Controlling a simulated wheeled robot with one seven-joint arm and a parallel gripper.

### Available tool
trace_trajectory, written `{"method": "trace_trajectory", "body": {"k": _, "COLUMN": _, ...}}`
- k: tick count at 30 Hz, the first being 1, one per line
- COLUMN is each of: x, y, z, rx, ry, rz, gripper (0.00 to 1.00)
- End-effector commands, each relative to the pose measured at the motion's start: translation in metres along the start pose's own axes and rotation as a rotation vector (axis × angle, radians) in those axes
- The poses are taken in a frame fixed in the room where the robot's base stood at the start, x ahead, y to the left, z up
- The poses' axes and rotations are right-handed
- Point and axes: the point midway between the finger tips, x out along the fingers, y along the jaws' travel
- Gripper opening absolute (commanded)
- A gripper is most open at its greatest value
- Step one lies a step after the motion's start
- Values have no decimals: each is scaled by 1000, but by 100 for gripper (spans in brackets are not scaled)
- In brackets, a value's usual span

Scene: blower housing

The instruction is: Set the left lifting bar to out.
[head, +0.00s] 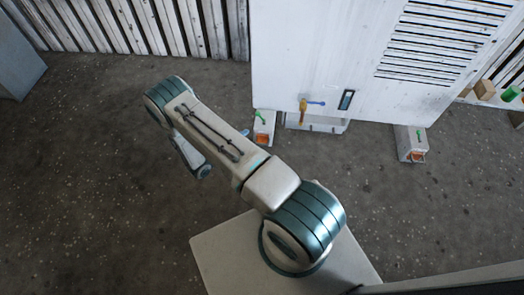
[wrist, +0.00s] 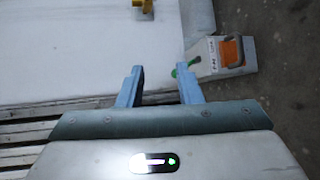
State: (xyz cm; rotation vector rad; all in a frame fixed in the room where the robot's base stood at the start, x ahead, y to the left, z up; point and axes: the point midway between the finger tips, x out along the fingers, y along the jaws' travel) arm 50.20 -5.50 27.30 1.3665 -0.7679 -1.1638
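The white blower housing (head: 310,50) stands at the back. At its lower left is a small grey foot block (head: 267,119) with a green lever (head: 259,114) and an orange part (head: 261,138); it looks like the left lifting bar's place. Whether the bar is in or out is too small to tell. In the wrist view, a grey block (wrist: 203,57) with an orange part (wrist: 230,52) and a green piece lies right of my gripper (wrist: 160,70), seemingly the same foot. My gripper's blue fingers are apart with nothing between them. In the head view my arm mostly hides the gripper.
A matching right foot block (head: 409,139) stands right of the housing. A slatted wall (head: 130,25) runs behind. The floor at left is clear.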

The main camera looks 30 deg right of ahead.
Motion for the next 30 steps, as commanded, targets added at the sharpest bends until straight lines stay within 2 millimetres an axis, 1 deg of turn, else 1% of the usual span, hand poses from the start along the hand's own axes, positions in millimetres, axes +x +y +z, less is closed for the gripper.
{"method": "trace_trajectory", "body": {"k": 1, "x": 5, "y": -41, "z": 0, "rx": -13, "ry": 42, "rz": 16, "gripper": 32}}
{"method": "trace_trajectory", "body": {"k": 3, "x": 9, "y": -75, "z": 1, "rx": -13, "ry": 97, "rz": 33, "gripper": 32}}
{"method": "trace_trajectory", "body": {"k": 6, "x": 12, "y": -114, "z": 3, "rx": -14, "ry": 167, "rz": 47, "gripper": 32}}
{"method": "trace_trajectory", "body": {"k": 9, "x": 13, "y": -141, "z": 6, "rx": -13, "ry": 216, "rz": 51, "gripper": 32}}
{"method": "trace_trajectory", "body": {"k": 10, "x": 14, "y": -146, "z": 6, "rx": -11, "ry": 227, "rz": 52, "gripper": 32}}
{"method": "trace_trajectory", "body": {"k": 13, "x": 15, "y": -157, "z": 8, "rx": -11, "ry": 250, "rz": 53, "gripper": 32}}
{"method": "trace_trajectory", "body": {"k": 17, "x": 22, "y": -160, "z": 6, "rx": -8, "ry": 258, "rz": 54, "gripper": 32}}
{"method": "trace_trajectory", "body": {"k": 19, "x": 32, "y": -160, "z": 4, "rx": -7, "ry": 256, "rz": 53, "gripper": 32}}
{"method": "trace_trajectory", "body": {"k": 23, "x": 57, "y": -160, "z": -2, "rx": -7, "ry": 253, "rz": 54, "gripper": 32}}
{"method": "trace_trajectory", "body": {"k": 30, "x": 106, "y": -158, "z": -16, "rx": -7, "ry": 254, "rz": 54, "gripper": 32}}
